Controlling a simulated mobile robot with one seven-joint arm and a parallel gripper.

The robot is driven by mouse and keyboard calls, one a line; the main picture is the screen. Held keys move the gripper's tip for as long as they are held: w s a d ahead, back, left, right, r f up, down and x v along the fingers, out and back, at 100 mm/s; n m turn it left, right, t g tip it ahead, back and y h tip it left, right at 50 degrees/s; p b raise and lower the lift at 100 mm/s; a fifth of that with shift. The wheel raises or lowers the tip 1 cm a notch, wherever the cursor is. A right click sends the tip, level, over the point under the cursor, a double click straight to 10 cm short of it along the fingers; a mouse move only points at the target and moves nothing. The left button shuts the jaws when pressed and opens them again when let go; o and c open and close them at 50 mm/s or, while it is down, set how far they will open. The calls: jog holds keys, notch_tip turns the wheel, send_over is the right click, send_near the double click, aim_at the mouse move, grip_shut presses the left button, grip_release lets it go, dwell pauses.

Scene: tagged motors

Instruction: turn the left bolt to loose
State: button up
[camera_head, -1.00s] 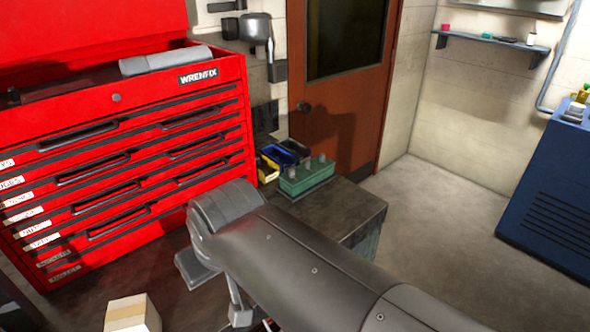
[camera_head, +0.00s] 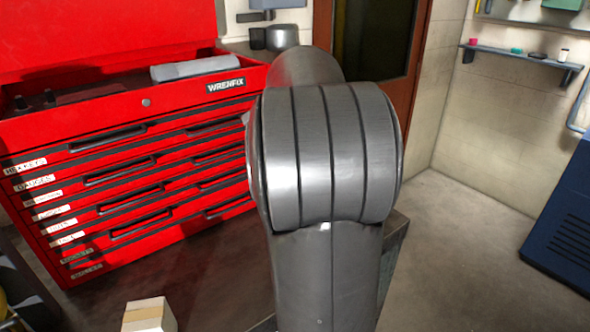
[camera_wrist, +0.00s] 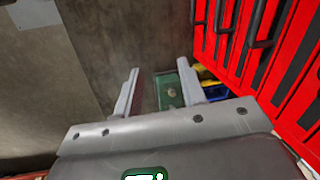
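My gripper (camera_wrist: 159,67) is open, with its two fingers apart and nothing held between them. In the wrist view, part of a green holder (camera_wrist: 165,83) shows between and beyond the fingers, near the right finger. A round grey top (camera_wrist: 172,92) stands on it; I cannot tell whether it is a bolt. In the head view, my own arm covers the gripper and the green holder. No motor or bolt can be made out for certain.
A red tool chest (camera_head: 120,170) stands at the left on a dark bench (camera_head: 215,255). Yellow and blue bins (camera_wrist: 213,86) lie beside the green holder. A small cardboard box (camera_head: 149,315) sits in front. A blue cabinet (camera_head: 562,225) stands right, beyond open floor (camera_head: 455,255).

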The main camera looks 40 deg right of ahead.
jog(key=w+d+f+m+g+h, duration=0.1)
jog(key=w+d+f+m, duration=0.25)
jog(key=d, duration=0.55)
jog(key=w+d+f+m+g, duration=0.1)
jog(key=w+d+f+m, duration=0.15)
jog(key=d+m, duration=0.4)
jog(key=shift+n, duration=0.9)
jog(key=f, duration=0.3)
jog(key=d+f, duration=0.1)
jog(key=f, duration=0.6)
jog(key=shift+w+d+f, duration=0.2)
jog(key=shift+w+d, duration=0.1)
grip_shut()
